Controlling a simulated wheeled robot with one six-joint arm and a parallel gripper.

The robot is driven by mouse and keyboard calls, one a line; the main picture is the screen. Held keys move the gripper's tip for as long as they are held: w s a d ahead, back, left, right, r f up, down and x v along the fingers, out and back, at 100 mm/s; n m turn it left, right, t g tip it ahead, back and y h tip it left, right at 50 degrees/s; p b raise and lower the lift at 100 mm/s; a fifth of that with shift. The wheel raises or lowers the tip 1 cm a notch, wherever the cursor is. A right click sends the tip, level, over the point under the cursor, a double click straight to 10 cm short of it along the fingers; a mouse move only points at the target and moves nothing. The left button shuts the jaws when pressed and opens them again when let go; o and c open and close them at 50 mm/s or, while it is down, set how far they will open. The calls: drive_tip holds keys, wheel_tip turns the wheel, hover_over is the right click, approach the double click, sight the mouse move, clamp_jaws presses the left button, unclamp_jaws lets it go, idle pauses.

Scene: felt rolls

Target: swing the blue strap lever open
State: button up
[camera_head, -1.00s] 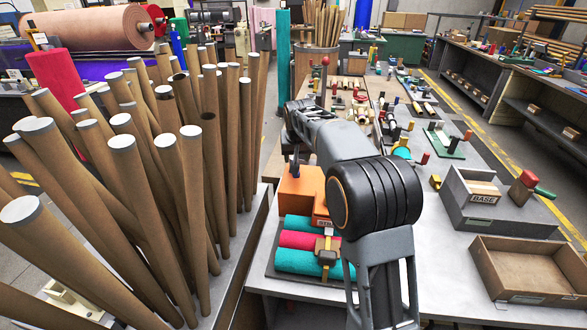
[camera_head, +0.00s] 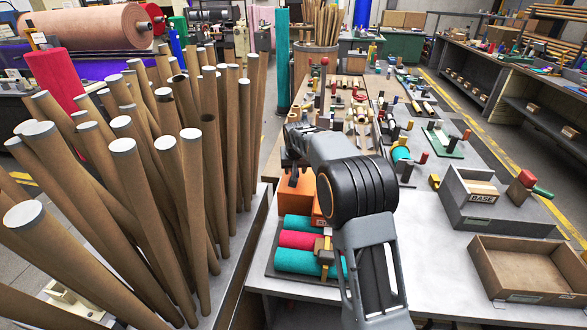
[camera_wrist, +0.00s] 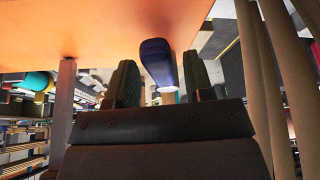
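The blue strap lever (camera_wrist: 158,62) shows in the wrist view as a dark blue, rounded handle beside a broad orange surface (camera_wrist: 90,28). My gripper (camera_wrist: 160,82) has its two dark fingers apart, one on each side of the lever. Narrow gaps show near the lever's lower end, and no firm contact is visible. In the head view, the orange box (camera_head: 290,200) stands behind the felt rolls, partly covered by my arm. My fingertips and the lever cannot be made out clearly there.
Teal and red felt rolls (camera_head: 298,239) lie under a yellow-and-tan clamp in front of the orange box. Many cardboard tubes (camera_head: 130,170) stand close on the left. A grey BASE bin (camera_head: 495,213) and an open brown tray (camera_head: 540,295) are on the right, with bare tabletop between.

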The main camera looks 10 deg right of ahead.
clamp_jaws()
